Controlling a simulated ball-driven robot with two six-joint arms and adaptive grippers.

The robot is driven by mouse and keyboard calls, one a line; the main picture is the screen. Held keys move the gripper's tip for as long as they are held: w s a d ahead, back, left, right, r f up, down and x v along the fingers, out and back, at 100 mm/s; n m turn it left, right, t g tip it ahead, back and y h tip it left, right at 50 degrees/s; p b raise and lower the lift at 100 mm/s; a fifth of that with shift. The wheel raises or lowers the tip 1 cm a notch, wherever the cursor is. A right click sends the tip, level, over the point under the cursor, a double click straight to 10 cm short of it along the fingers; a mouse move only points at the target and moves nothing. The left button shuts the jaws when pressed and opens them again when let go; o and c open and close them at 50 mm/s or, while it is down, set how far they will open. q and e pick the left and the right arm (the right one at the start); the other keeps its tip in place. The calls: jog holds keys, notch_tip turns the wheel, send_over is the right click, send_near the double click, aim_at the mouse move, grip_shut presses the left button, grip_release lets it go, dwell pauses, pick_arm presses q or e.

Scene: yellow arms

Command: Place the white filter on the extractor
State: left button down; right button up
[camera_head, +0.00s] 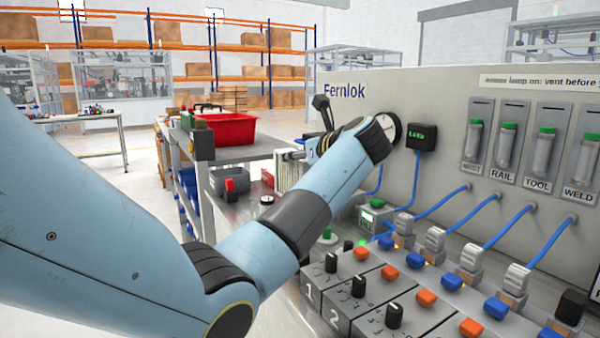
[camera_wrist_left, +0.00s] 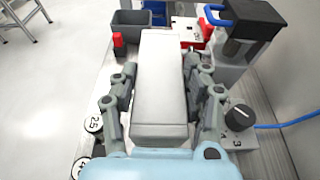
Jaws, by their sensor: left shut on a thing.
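In the left wrist view, my left gripper (camera_wrist_left: 162,88) is shut on a long white block, the white filter (camera_wrist_left: 159,75), with one grey jointed finger along each side. In the head view, my light-blue left arm reaches from the left toward the back of the bench and hides most of the gripper. A white ribbed block (camera_head: 289,170) shows just beyond the wrist; I cannot tell whether it is the held filter. I cannot clearly pick out the extractor. A black unit with a blue handle (camera_wrist_left: 245,22) stands at upper right in the wrist view. My right gripper is out of view.
A grey panel (camera_head: 440,85) with gauges and blue hoses rises along the right. Knobs and coloured buttons cover the console (camera_head: 375,295) in front. A red bin (camera_head: 228,129) sits on the cart at the back left. Open floor lies to the left.

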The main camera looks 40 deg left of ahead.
pick_arm(q)
jog(key=s+d+r, duration=0.5)
jog(key=d+r, duration=0.1)
jog(key=d, duration=0.4)
jog(key=shift+s+r, duration=0.2)
jog(key=shift+s, duration=0.15)
